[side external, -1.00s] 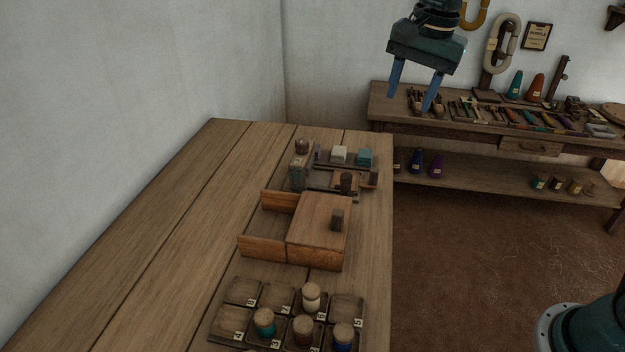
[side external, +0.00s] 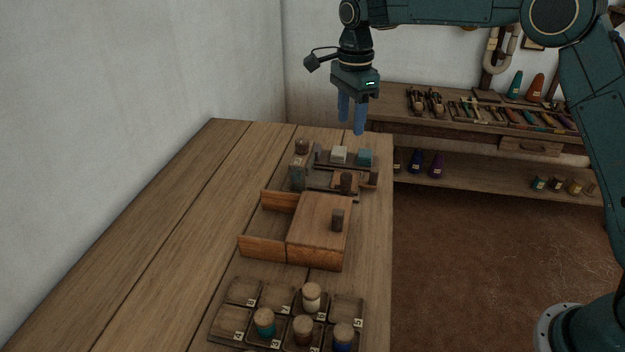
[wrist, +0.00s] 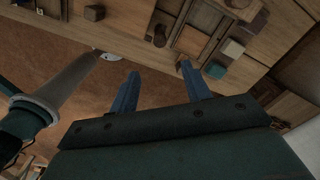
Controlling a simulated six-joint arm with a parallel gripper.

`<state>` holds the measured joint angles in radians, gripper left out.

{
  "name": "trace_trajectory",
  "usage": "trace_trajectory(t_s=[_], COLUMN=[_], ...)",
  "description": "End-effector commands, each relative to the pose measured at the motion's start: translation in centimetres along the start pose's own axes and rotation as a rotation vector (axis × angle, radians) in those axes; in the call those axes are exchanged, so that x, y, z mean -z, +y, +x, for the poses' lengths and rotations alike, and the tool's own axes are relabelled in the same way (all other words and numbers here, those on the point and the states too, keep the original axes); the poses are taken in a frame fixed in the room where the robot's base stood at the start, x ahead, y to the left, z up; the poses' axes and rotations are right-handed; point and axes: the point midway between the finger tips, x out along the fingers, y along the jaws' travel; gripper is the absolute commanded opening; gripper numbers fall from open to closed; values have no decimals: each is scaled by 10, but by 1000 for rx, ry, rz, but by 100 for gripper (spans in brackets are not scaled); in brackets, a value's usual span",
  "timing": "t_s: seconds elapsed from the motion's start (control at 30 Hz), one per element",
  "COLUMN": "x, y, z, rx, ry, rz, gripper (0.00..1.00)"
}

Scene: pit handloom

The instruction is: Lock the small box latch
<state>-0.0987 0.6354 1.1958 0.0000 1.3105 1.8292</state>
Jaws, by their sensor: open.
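I cannot tell which part is the latch. My gripper (side external: 351,127) is open and empty, in the air above the far end of the table. In the wrist view, the fixture's panel (wrist: 190,41) shows beyond my open fingers (wrist: 157,78).
A numbered tray (side external: 232,322) with several corked jars stands at the front of the table. A side bench (side external: 545,146) with tools and cones stands at the back right. The table's left part is clear.

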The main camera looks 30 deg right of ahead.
Motion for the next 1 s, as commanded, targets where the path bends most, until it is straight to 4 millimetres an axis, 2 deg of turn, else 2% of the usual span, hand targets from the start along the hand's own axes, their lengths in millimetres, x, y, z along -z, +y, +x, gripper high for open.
trace_trajectory(t_s=[0.17, 0.37, 1.0], x=[0, 0, 1], y=[0, 1, 1], z=[4, 20, 112], rx=[-2, -3, -3], ry=[0, 1, 1], rz=[-1, -2, -3], gripper=[48, 48, 48])
